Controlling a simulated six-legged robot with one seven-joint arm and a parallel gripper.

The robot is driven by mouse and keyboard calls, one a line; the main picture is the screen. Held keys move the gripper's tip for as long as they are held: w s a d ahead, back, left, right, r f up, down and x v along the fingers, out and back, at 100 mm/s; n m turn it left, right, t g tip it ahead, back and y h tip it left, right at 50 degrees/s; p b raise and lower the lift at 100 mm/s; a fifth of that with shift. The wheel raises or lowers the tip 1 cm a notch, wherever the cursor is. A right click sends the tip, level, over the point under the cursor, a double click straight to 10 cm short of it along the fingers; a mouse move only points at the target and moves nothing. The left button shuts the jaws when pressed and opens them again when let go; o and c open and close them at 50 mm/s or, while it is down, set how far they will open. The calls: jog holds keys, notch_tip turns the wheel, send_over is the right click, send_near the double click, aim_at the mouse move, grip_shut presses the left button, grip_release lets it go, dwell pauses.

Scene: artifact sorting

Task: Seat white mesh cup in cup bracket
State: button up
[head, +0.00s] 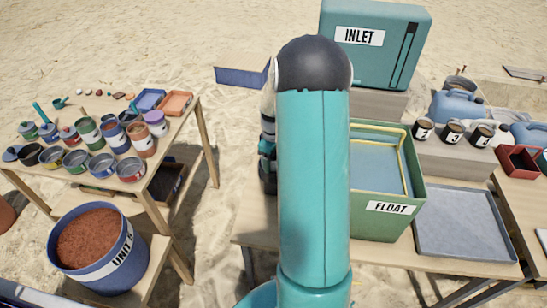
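I cannot make out a white mesh cup or a cup bracket in the head view. My teal arm stands upright across the middle and hides what is behind it.
A green FLOAT tank (388,222) and an empty grey tray (462,252) sit right of my arm. A teal INLET box (378,65) stands behind. Several dark labelled cups (452,133) stand on a block. Left are a crowded table (185,122) and a UNIT bucket (68,272).

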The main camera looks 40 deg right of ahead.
jog(key=o, duration=0.3)
jog(key=shift+o, duration=0.2)
jog(key=shift+r, duration=0.1)
notch_tip(320, 180, up, 14)
jog(key=shift+a, duration=0.1)
dwell(0.6)
jog(key=s+a+r+m+t+h, duration=0.1)
jog(key=s+a+r, duration=0.1)
jog(key=a+r, duration=0.5)
jog(key=s+a+r+t, duration=0.2)
jog(key=a+r, duration=0.2)
jog(key=a, duration=0.7)
jog(key=s+a+r+m+t+y, duration=0.1)
jog(key=s+a+m+t, duration=0.1)
jog(key=s+a, duration=1)
jog(key=shift+a+r+t, duration=0.3)
jog(key=shift+a+r, duration=0.05)
jog(key=shift+a, duration=0.25)
